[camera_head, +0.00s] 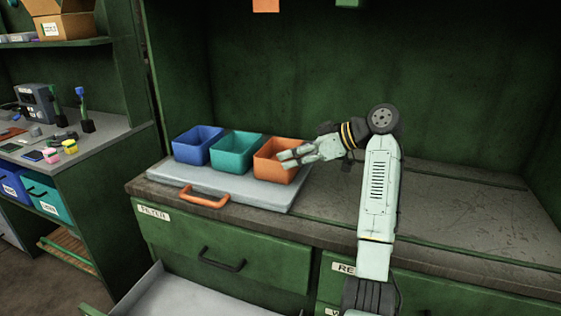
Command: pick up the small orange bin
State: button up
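The small orange bin (270,172) stands upright at the right end of a row of three bins on a grey tray (240,192). My gripper (283,158) reaches in from the right, with its fingers over the orange bin's right side and opening. The fingers overlap the bin in this view. I cannot tell whether they touch its wall or whether they are spread or closed. The bin's right rim is partly hidden behind them.
A teal bin (236,149) and a blue bin (198,145) stand close to the left. The tray has an orange handle (204,199) in front. An open drawer (190,295) juts out below.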

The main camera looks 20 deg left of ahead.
aim_at(271, 161)
jog(key=p+x, duration=0.2)
jog(key=x, duration=0.5)
jog(key=shift+w+a+r, duration=0.1)
jog(key=shift+r, duration=0.05)
jog(key=shift+c, duration=0.3)
grip_shut()
